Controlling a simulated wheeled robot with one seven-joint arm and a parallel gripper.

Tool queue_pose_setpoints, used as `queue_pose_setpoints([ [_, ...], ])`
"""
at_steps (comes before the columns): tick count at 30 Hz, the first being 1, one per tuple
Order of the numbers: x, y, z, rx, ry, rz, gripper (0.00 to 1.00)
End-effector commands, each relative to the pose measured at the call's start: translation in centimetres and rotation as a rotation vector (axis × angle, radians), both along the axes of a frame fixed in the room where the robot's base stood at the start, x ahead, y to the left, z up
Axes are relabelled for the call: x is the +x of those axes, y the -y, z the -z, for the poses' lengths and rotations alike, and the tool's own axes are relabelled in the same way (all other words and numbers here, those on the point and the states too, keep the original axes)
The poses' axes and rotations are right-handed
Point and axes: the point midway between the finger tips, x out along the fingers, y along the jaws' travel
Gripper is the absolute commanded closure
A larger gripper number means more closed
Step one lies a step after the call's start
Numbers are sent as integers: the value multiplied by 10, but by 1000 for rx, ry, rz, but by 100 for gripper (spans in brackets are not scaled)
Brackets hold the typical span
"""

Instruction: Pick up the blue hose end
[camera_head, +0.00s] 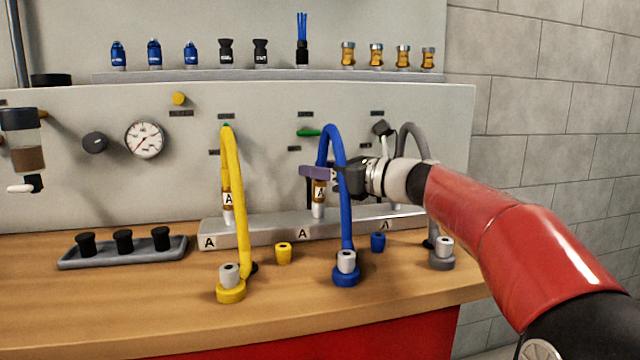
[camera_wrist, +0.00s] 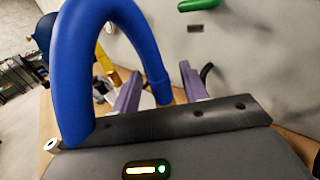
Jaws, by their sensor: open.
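The blue hose (camera_head: 333,150) arches up and over. Its near end runs down to a blue collar with a grey top (camera_head: 346,270) on the bench. Its far end meets a brass fitting marked A (camera_head: 319,190) standing upright on the grey rail (camera_head: 255,233). My gripper (camera_head: 314,172) reaches in from the right, with its purple fingers level with that far end and partly hiding it. In the wrist view the blue hose end (camera_wrist: 157,88) shows between the two spread fingers of my gripper (camera_wrist: 158,84). I cannot tell whether either finger touches it.
A yellow hose (camera_head: 236,190) stands left and a grey hose (camera_head: 416,140) right, behind my arm. Loose yellow (camera_head: 284,252) and blue (camera_head: 378,241) caps sit on the bench. A tray of black plugs (camera_head: 120,255) is at left. The front bench between the hoses is clear.

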Motion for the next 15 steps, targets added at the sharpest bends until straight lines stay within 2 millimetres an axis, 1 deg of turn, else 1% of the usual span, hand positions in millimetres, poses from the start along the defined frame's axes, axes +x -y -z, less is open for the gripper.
queue_pose_setpoints([
  [1, 0, 0, 0, 0, 0, 0, 57],
  [9, 0, 0, 0, 0, 1, 0, 93],
  [11, 0, 1, 0, 0, 1, 0, 100],
  [15, 0, 1, 0, 0, 1, 0, 100],
])
